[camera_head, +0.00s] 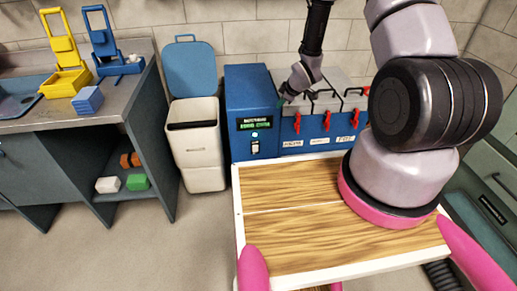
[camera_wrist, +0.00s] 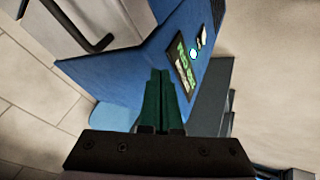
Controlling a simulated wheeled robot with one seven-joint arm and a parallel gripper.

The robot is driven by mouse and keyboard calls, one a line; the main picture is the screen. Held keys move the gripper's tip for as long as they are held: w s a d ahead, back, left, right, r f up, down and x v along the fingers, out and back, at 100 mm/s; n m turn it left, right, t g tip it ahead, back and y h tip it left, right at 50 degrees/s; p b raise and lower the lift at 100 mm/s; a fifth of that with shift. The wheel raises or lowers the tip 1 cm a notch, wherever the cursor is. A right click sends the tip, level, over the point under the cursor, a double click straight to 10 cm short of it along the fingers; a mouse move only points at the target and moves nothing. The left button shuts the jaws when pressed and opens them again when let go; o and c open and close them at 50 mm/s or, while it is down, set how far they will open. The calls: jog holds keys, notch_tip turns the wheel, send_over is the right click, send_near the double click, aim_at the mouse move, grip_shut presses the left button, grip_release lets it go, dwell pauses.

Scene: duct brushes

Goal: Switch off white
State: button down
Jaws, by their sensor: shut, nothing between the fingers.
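A small white switch (camera_head: 256,146) sits low on the front panel of the blue machine cabinet (camera_head: 248,92); its position is too small to tell. Above it are a glowing round button (camera_head: 254,134) and a dark display (camera_head: 262,123) with green text. In the wrist view the white switch (camera_wrist: 202,39), lit button (camera_wrist: 193,54) and display (camera_wrist: 184,66) lie right of my fingertips. My gripper (camera_head: 282,101) is beside the cabinet's upper right, above the neighbouring blue unit. In the wrist view its dark green fingers (camera_wrist: 160,76) are together and empty, apart from the switch.
The blue unit (camera_head: 318,122) right of the cabinet has red clips and dark handles on top. A wooden-topped surface (camera_head: 290,187) lies in front. A white bin (camera_head: 196,144) with a raised blue lid and a grey counter (camera_head: 120,91) stand left.

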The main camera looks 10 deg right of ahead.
jog(key=s+a+f+n+y, duration=0.1)
jog(key=s+f, duration=0.3)
jog(key=f, duration=0.4)
jog(key=s+a+f+n+y, duration=0.1)
jog(key=s+a+f, duration=0.3)
jog(key=f, duration=0.5)
jog(key=shift+s+n, duration=0.15)
jog(key=shift+n, duration=0.75)
send_near(253, 151)
jog(key=shift+x, duration=1.95)
